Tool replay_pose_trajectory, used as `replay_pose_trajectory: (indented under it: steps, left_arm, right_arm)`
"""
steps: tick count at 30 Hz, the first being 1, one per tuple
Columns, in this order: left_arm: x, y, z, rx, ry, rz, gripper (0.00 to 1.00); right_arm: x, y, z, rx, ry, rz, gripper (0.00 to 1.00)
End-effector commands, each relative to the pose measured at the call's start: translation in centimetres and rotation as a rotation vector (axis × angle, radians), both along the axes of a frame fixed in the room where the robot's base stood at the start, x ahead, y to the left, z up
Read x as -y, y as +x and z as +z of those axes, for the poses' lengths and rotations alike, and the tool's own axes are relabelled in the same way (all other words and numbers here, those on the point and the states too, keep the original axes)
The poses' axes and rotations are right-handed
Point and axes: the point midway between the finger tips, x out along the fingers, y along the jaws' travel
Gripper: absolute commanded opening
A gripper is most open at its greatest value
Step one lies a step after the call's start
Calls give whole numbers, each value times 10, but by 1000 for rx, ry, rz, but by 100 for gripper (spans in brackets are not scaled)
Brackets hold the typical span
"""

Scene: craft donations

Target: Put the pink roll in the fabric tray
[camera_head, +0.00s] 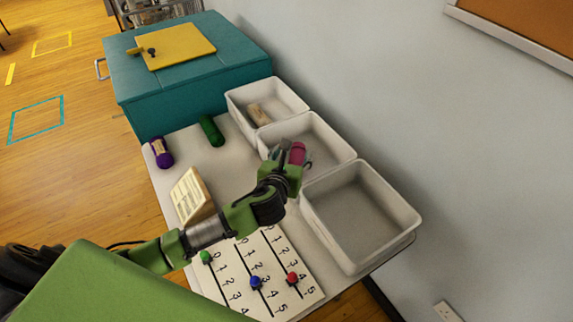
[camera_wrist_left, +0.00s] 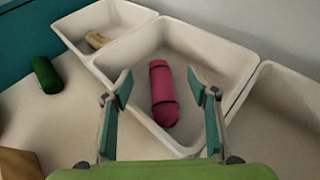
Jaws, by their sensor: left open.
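The pink roll (camera_wrist_left: 163,96), with dark bands, lies in the middle white tray (camera_wrist_left: 222,52) in the left wrist view, slanted with its near end by the near wall. In the head view the roll (camera_head: 297,153) shows partly behind my left gripper (camera_head: 291,157). That gripper is open over the middle tray (camera_head: 335,145), its fingers apart on either side of the roll (camera_wrist_left: 159,88). I see no label telling which tray is the fabric one. My right gripper is not in view.
The back tray (camera_head: 292,92) holds a beige roll (camera_head: 259,115); the front tray (camera_head: 360,210) is empty. A green roll (camera_head: 211,130), a purple roll (camera_head: 161,152), a wooden block (camera_head: 192,196) and a number board (camera_head: 262,272) are on the table. A teal cabinet (camera_head: 190,90) stands behind.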

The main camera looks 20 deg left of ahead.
Motion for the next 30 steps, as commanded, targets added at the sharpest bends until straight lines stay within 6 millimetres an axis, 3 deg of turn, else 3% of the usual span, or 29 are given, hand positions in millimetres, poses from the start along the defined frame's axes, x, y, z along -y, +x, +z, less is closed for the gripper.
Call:
replay_pose_trajectory:
  steps: [9,15,30]
  left_arm:
    - [7,-59,24,-1,-1,-1,54]
    - [10,-81,33,-1,0,0,54]
    - [10,-86,36,0,0,0,54]
  right_arm:
    - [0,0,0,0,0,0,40]
    - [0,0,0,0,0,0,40]
    - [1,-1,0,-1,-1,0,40]
